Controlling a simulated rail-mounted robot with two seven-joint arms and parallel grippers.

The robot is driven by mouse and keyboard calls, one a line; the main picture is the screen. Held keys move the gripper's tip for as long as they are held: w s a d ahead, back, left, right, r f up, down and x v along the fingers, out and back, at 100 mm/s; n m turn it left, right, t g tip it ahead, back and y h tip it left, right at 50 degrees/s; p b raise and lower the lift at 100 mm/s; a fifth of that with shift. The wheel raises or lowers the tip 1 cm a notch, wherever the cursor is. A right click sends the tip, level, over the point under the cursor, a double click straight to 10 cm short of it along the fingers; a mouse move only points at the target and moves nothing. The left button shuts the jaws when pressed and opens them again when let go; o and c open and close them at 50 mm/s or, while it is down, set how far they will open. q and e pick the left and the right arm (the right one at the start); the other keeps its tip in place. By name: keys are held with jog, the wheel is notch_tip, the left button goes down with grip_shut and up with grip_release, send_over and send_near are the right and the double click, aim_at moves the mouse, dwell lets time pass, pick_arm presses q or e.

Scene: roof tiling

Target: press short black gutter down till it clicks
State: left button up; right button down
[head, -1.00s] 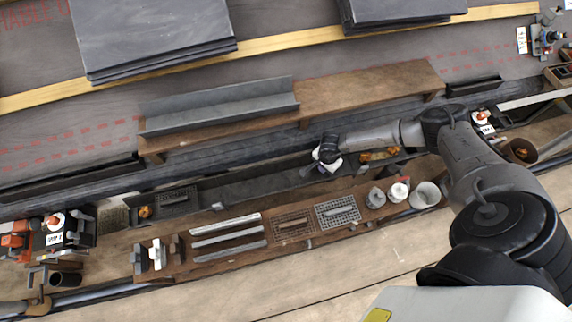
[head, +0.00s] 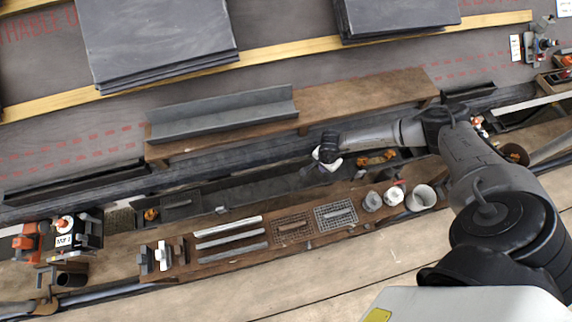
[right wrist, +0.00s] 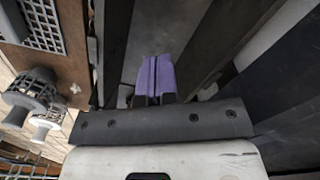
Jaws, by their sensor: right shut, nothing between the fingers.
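The short black gutter (head: 265,183) appears as a dark trough section in the gutter line along the eave, between the wooden shelf and the front plank. Its exact ends are hard to tell in the dark. My right gripper (head: 312,170) is low over the right part of this trough. In the right wrist view its purple fingers (right wrist: 154,62) are together and empty, with a dark grey channel surface (right wrist: 140,28) just beyond the tips. Whether they touch it is not clear. The gutter's seating is not visible. My left gripper is not in view.
A grey angled length (head: 225,113) lies on the wooden shelf (head: 370,95) behind the trough. The front plank (head: 225,254) carries metal strips, grates (head: 335,214) and round fittings (head: 420,197). Slate stacks (head: 155,45) lie higher up the roof.

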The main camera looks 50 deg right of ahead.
notch_tip(320, 180, up, 5)
jog(key=p, duration=0.4)
jog(key=shift+f, duration=0.1)
dwell(0.5)
